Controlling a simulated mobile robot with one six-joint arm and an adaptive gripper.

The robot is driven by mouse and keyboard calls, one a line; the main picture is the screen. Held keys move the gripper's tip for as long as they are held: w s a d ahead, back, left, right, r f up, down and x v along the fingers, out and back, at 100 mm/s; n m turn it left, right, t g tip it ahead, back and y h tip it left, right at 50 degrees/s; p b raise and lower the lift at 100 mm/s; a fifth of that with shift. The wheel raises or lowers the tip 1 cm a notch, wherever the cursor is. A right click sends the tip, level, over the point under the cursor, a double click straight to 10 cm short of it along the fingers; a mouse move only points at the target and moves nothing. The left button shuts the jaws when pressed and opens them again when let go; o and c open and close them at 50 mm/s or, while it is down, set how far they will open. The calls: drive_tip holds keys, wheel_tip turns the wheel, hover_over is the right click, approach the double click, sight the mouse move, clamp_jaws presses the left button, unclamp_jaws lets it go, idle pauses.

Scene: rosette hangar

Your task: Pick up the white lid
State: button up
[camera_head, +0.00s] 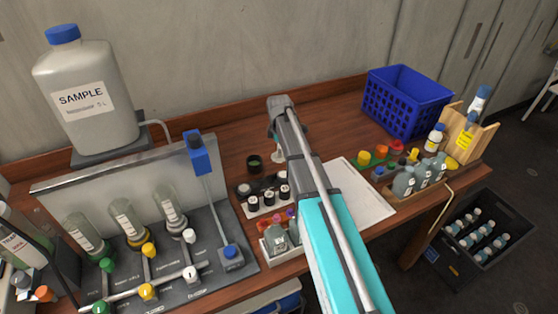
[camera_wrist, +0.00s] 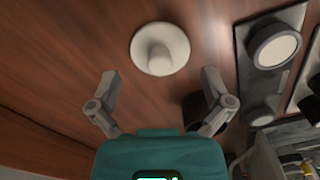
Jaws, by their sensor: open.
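The white lid (camera_wrist: 160,49) is a round disc with a raised knob in its middle. It lies on the brown wooden table top in the wrist view, knob towards the camera. My gripper (camera_wrist: 160,76) is open and empty, its two fingers spread wide. The lid shows beyond the fingertips, roughly centred between them and apart from both.
A dark cup (camera_wrist: 195,108) is close to my right finger. In the head view, a valve panel (camera_head: 150,255) stands left, a white board (camera_head: 357,190) and blue basket (camera_head: 408,100) right.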

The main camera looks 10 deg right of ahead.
drive_tip(key=shift+f+b, duration=0.75)
drive_tip(key=shift+f, duration=0.3)
drive_tip(key=c, duration=1.3)
drive_tip(key=shift+o, duration=0.2)
